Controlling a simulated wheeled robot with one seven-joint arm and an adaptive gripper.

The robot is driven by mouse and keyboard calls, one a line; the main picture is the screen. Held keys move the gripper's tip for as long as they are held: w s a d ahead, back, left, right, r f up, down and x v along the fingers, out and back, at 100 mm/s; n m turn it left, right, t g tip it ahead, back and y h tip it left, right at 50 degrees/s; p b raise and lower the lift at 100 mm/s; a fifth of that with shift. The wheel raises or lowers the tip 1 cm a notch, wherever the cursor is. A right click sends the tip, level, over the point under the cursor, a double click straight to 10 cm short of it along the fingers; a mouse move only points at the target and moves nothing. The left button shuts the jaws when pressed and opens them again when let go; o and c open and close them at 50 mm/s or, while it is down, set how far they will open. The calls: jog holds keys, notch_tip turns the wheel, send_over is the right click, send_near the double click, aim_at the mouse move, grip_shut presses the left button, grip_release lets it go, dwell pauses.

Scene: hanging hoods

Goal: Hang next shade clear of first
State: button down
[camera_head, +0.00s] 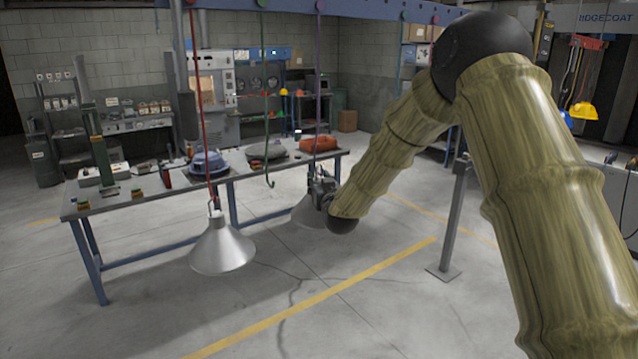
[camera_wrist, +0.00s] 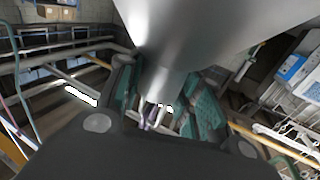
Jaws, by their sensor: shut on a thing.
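One silver cone-shaped shade (camera_head: 222,248) hangs on the red hook line (camera_head: 197,110) at left, wide side down. A second shade (camera_head: 306,213) is at my gripper (camera_head: 322,190), to the right of the first with a clear gap. In the wrist view this shade (camera_wrist: 185,45) fills the top, and the green pads of my gripper (camera_wrist: 162,112) are shut around its narrow neck. The purple hook line (camera_head: 318,80) comes down to my gripper; whether it is hooked to the shade is hidden. The green hook (camera_head: 268,182) hangs empty between the two shades.
A blue-framed workbench (camera_head: 150,208) with bowl-like parts stands behind the shades. The blue overhead rail (camera_head: 340,9) carries the hook lines. A grey post (camera_head: 455,215) stands at right. The floor in front is clear.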

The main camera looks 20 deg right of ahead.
jog(key=shift+f+b, duration=0.9)
jog(key=shift+f, duration=0.1)
dwell(0.3)
jog(key=c, duration=0.9)
grip_release()
jog(key=shift+s, duration=0.1)
